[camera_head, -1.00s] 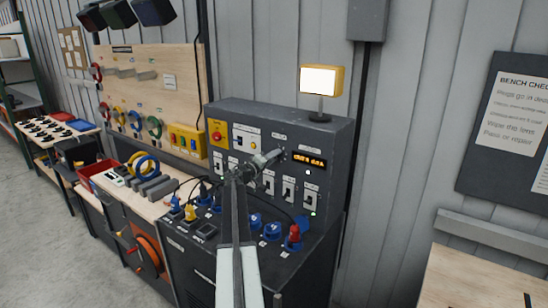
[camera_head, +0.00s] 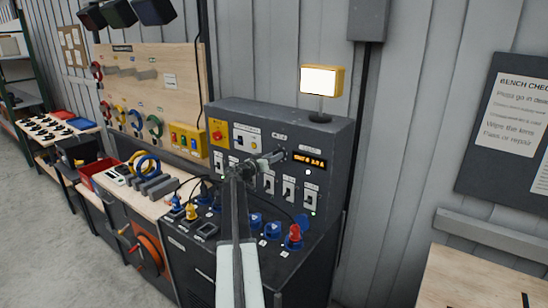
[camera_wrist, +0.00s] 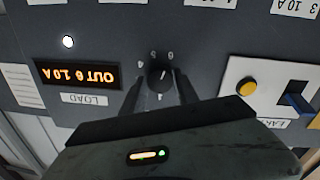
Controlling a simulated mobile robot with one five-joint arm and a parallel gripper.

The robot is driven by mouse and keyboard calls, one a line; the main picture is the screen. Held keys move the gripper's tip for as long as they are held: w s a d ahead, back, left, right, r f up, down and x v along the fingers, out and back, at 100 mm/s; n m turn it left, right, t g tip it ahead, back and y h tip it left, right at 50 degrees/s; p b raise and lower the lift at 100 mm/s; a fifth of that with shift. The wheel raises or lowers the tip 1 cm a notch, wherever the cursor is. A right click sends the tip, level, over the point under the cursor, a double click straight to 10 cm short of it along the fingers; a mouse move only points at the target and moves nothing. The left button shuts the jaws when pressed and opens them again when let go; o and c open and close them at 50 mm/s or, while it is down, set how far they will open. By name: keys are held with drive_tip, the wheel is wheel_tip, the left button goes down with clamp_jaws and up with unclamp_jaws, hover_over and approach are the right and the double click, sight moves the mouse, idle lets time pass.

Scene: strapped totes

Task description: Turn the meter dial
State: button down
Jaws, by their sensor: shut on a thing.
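The meter dial (camera_wrist: 160,75) is a small round black knob with a pale pointer line, set on the dark panel face with printed marks around it. My gripper (camera_wrist: 160,93) is shut on the dial in the wrist view, one finger on each side. In the head view my gripper (camera_head: 282,156) reaches the upper middle of the grey test bench (camera_head: 262,119), and the dial is hidden there behind its tip. An orange display (camera_wrist: 78,75) beside the dial appears upside down in the wrist view and seems to read "OUT 6 1.0 A".
A row of switches (camera_head: 289,189) lies below my gripper. A yellow-framed lit lamp (camera_head: 321,81) stands on top of the bench. Blue sockets (camera_head: 272,230) and a red plug (camera_head: 294,233) sit on the sloped lower panel. A yellow button (camera_wrist: 246,87) is near the dial.

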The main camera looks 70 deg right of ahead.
drive_tip(key=shift+s+m, duration=0.1)
drive_tip(key=shift+m, duration=0.3)
drive_tip(key=c, duration=0.9)
unclamp_jaws()
drive_tip(key=v, duration=0.7)
drive_tip(key=shift+a, duration=0.35)
drive_tip(key=shift+w, duration=0.25)
